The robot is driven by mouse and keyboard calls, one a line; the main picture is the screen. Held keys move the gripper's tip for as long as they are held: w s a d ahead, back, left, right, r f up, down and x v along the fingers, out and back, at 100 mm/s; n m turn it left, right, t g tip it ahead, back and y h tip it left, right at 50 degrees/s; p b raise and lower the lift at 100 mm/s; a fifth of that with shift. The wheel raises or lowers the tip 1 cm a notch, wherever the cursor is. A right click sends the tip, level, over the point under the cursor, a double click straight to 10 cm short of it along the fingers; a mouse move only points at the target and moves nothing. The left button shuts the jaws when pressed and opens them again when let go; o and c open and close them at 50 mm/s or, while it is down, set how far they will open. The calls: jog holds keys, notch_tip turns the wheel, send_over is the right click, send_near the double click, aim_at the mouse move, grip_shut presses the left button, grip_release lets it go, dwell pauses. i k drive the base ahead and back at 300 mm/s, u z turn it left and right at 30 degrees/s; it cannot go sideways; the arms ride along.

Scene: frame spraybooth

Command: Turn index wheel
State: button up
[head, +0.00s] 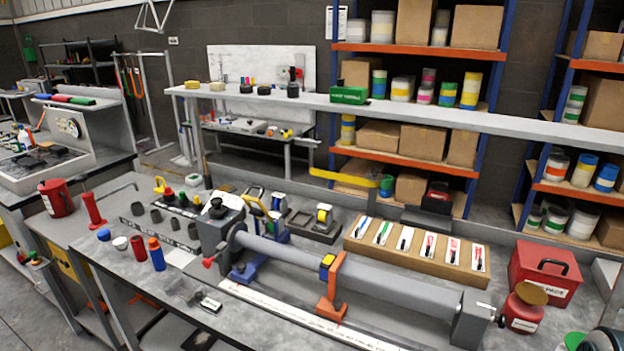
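A fixture on the bench holds a long grey tube (350,270) lengthwise. At its left end is a grey head block (212,235) with a black knob (216,208) on top. A round grey disc (238,236) sits between the block and the tube and looks like the index wheel; its markings are too small to read. A small red-tipped handle (209,262) sticks out at the block's lower left. An orange support (332,290) stands under the tube, and a grey end block (472,318) is at its right end. My gripper is not in view.
A white marked strip (300,318) runs along the fixture's front. Red and blue bottles (157,254) stand left of the head block. A wooden rack (415,248) with several cards lies behind the tube. A red box (545,272) and red pot (522,312) stand at right.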

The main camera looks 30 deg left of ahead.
aim_at(217, 209)
jog(key=u, duration=2.25)
jog(key=k, duration=0.55)
jog(key=u, duration=1.1)
jog(key=i, duration=0.8)
jog(key=z, duration=0.75)
jog(key=i, duration=0.8)
jog(key=z, duration=0.85)
